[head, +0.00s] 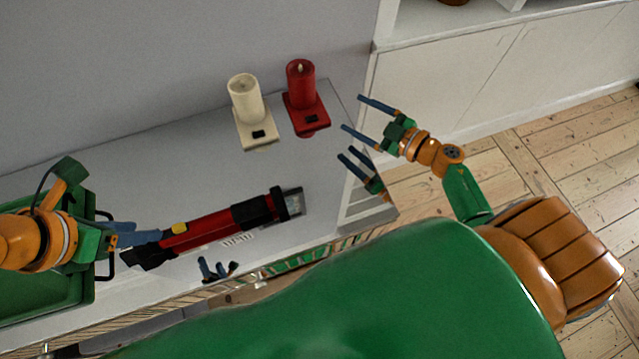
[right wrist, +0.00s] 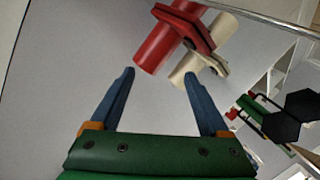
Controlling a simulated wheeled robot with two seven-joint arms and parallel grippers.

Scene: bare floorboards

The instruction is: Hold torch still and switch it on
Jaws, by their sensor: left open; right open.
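The torch (head: 208,229) lies on the grey tabletop in the head view. It has a red and black body, a yellow switch (head: 180,228) on top and a wide black head with a pale lens at the right end. My left gripper (head: 150,237) is open at the torch's rear end, its blue fingers overlapping that end in the picture; whether they touch it I cannot tell. My right gripper (head: 352,113) is open and empty beyond the table's right end, away from the torch. Its two spread blue fingers also show in the right wrist view (right wrist: 157,82).
A cream candle (head: 245,100) and a red candle (head: 300,83) stand on small bases at the table's back; both show in the right wrist view (right wrist: 187,68) (right wrist: 158,46). A green tray (head: 40,290) is at the left. The tabletop between candles and torch is clear.

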